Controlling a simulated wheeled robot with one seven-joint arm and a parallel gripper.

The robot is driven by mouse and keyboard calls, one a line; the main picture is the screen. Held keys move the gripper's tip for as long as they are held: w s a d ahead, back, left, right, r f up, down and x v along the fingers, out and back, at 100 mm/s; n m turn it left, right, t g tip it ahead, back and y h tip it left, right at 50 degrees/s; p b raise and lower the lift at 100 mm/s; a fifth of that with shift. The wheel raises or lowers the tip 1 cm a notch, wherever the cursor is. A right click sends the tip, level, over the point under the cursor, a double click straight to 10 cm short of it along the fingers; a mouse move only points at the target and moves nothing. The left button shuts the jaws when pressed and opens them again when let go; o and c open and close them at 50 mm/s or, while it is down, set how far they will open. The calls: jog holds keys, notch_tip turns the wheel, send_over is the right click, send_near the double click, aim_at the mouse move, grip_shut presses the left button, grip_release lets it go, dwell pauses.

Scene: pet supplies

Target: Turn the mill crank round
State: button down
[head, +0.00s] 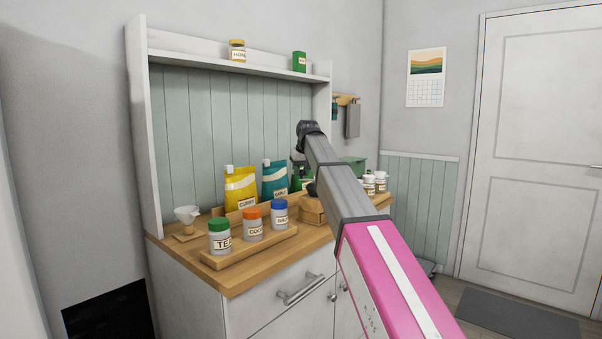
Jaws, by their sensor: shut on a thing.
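The mill (312,210) is a small brown wooden box with a dark top, standing on the wooden counter right of the jar tray. My grey and pink arm comes in from the lower right and passes in front of its right side. My gripper (301,171) points down just above the mill and is small and partly hidden by my own arm. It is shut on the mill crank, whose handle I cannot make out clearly.
A wooden tray (222,263) with several labelled jars stands at the front of the counter (231,287). Yellow (240,186) and teal (274,178) pouches stand behind. A white funnel (187,214) is at left, white jars (368,183) and a green box (354,163) at right.

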jog(key=shift+w+d+m+h, duration=0.55)
jog(key=shift+w+m+h, duration=0.15)
jog(key=shift+m, duration=1.05)
jog(key=shift+w+d+m+h, duration=0.6)
jog(key=shift+w+m+h, duration=0.1)
jog(key=shift+m, duration=1.1)
jog(key=shift+w+d+m+h, duration=0.6)
jog(key=shift+w+m, duration=0.1)
jog(key=shift+m, duration=1.05)
jog(key=c, duration=0.8)
grip_release()
jog(key=v, duration=1)
jog(key=shift+a+r, duration=0.15)
jog(key=shift+r, duration=0.25)
